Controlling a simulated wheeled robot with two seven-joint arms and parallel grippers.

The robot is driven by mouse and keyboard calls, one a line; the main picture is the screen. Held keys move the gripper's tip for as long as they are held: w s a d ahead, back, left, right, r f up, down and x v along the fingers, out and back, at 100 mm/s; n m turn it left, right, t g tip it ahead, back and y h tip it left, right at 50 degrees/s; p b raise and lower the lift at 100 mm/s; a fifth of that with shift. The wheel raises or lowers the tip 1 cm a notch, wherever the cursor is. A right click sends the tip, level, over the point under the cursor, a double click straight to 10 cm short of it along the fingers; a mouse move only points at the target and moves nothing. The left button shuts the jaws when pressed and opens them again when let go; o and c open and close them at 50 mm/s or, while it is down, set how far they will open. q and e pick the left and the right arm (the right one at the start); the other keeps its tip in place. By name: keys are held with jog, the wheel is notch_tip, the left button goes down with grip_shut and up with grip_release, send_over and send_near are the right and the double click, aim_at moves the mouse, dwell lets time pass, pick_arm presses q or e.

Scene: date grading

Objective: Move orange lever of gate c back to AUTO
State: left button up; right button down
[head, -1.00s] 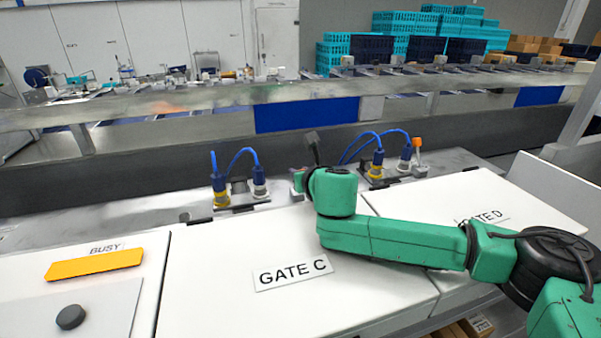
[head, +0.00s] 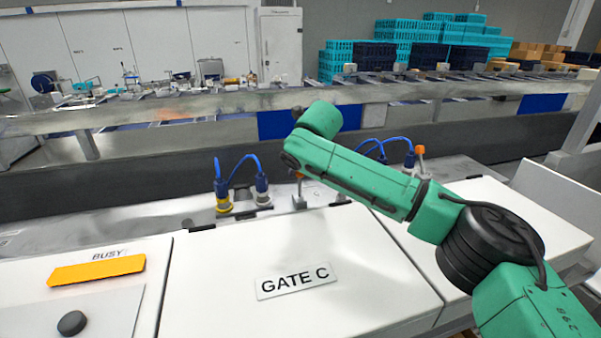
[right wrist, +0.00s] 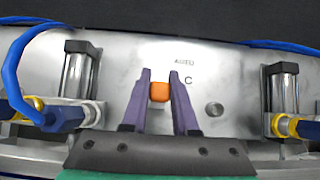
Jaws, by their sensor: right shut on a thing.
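The orange lever knob of gate C (right wrist: 159,91) sits between the two purple fingers of my right gripper (right wrist: 159,78) in the right wrist view, and the gripper is shut on it. The AUTO mark (right wrist: 184,62) and the letter C (right wrist: 188,80) are on the metal plate, right of the knob. In the head view only a bit of orange and the lever's grey base (head: 299,198) show under my green right arm, which hides the fingers. My left gripper is not in view.
Blue-hosed cylinders (head: 240,188) stand left of the lever, and others flank it in the wrist view. Gate D's orange-topped lever (head: 419,152) is further right. The white GATE C cover (head: 230,300) and the yellow BUSY plate (head: 97,270) lie in front.

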jog(key=shift+w+a+f+g, duration=0.15)
jog(key=shift+w+f+g, duration=0.25)
jog(key=shift+g, duration=0.3)
jog(key=shift+w, duration=0.1)
jog(key=c, duration=0.7)
grip_release()
jog(key=shift+w+r, duration=0.1)
jog(key=shift+w, duration=0.05)
jog(key=b+v, duration=0.3)
jog(key=v, duration=0.2)
jog(key=shift+r, duration=0.2)
jog(key=b+v, duration=0.1)
jog(key=v, duration=0.8)
jog(key=shift+a+r, duration=0.15)
